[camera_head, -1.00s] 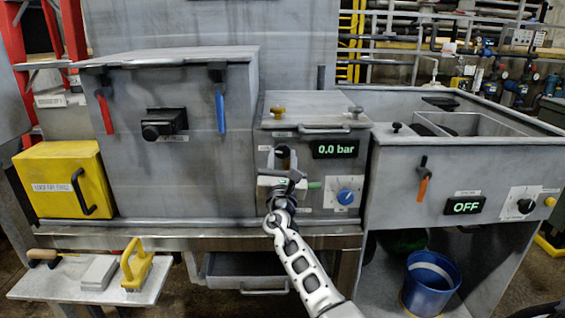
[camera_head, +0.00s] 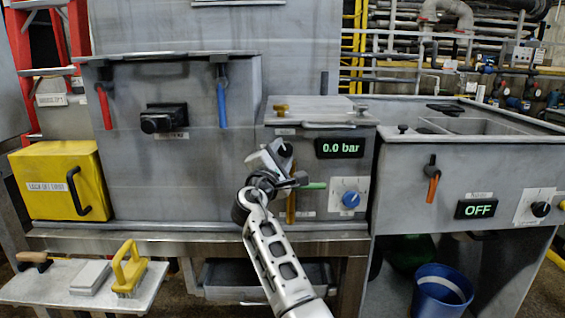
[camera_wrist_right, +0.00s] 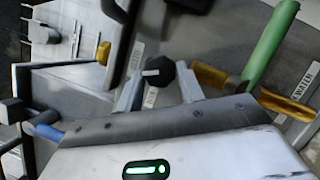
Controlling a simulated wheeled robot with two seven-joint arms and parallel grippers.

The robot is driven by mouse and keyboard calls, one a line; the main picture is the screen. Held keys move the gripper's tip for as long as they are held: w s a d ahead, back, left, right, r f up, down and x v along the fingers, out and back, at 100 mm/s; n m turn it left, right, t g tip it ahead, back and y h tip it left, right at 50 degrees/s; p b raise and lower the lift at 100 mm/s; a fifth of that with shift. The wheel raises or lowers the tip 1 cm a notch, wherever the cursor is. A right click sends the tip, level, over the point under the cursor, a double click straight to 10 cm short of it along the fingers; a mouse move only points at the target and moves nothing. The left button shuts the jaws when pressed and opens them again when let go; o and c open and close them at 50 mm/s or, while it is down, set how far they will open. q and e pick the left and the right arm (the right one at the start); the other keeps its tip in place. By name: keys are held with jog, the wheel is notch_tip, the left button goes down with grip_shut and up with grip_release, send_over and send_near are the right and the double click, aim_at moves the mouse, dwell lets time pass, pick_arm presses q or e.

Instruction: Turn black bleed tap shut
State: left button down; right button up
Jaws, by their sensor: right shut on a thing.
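The black bleed tap (camera_wrist_right: 160,73) is a small dark knob with a pale mark, on the grey panel in the right wrist view. The two fingers of my right gripper (camera_wrist_right: 158,90) stand on either side of it, shut on it. In the head view my right gripper (camera_head: 272,157) is at the panel left of the green "0.0 bar" display (camera_head: 340,148), its jaws tilted. The gripper hides most of the tap there. My left gripper is out of view.
A green-handled brass valve (camera_wrist_right: 268,48) lies close to the right gripper. A blue knob (camera_head: 350,200) sits below the display. Red (camera_head: 104,106) and blue (camera_head: 221,104) levers hang on the left cabinet. A yellow box (camera_head: 45,182) stands at far left.

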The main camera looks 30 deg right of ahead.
jog(key=m+g, duration=0.1)
jog(key=m, duration=0.2)
jog(key=shift+a, duration=0.1)
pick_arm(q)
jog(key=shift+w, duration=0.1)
pick_arm(e)
jog(key=shift+r+m+g+y, duration=0.1)
jog(key=shift+m+g+y, duration=0.35)
jog(key=shift+m, duration=0.55)
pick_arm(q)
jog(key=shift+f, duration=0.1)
pick_arm(e)
jog(key=o, duration=1)
jog(key=shift+r, duration=0.1)
pick_arm(q)
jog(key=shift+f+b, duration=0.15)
jog(key=shift+b, duration=0.55)
pick_arm(e)
jog(key=v, duration=1.6)
